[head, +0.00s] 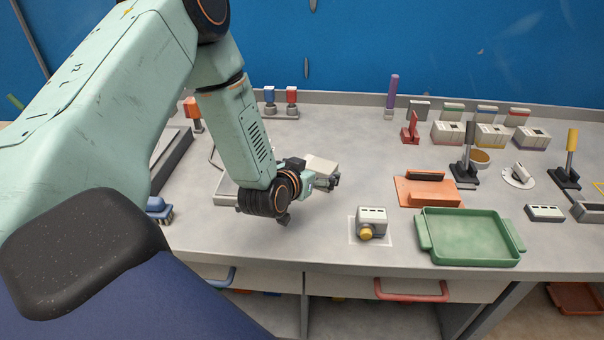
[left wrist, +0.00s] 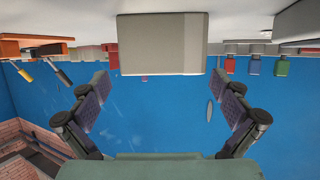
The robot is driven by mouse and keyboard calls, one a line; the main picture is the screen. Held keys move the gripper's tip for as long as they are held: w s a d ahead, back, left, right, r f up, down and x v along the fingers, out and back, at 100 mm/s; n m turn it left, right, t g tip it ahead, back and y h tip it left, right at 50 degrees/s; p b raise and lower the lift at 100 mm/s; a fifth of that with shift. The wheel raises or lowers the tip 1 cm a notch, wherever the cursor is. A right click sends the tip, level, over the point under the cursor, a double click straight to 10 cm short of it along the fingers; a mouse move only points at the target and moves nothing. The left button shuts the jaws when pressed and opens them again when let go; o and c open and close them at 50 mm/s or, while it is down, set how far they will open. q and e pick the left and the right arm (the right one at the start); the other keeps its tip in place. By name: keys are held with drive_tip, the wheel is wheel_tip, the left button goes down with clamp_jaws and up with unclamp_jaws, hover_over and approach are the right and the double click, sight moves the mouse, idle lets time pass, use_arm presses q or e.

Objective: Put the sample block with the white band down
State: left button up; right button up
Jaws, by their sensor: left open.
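My left gripper (head: 327,182) is low over the bench, left of the middle, with its fingers pointing right. The left wrist view, which looks upside down, shows its two fingers (left wrist: 165,108) spread wide with nothing between them. A plain pale block (left wrist: 162,44) shows beyond the fingers, apart from them. A pale flat-topped thing (head: 321,165) lies just behind the gripper in the head view, partly hidden by it; I cannot tell whether it is the same block. I cannot make out a white band on any block. My right gripper is not in view.
A green tray (head: 470,238) stands at the front right, beside a grey device with a yellow knob (head: 371,222). An orange holder (head: 428,189) is behind the tray. Several boxes with coloured bands (head: 487,114) stand at the back right. The bench front left of the knob device is clear.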

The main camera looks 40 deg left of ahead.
use_arm(q)
drive_tip(key=p+v, duration=0.1)
drive_tip(key=v, duration=0.7)
drive_tip(key=shift+s, duration=0.2)
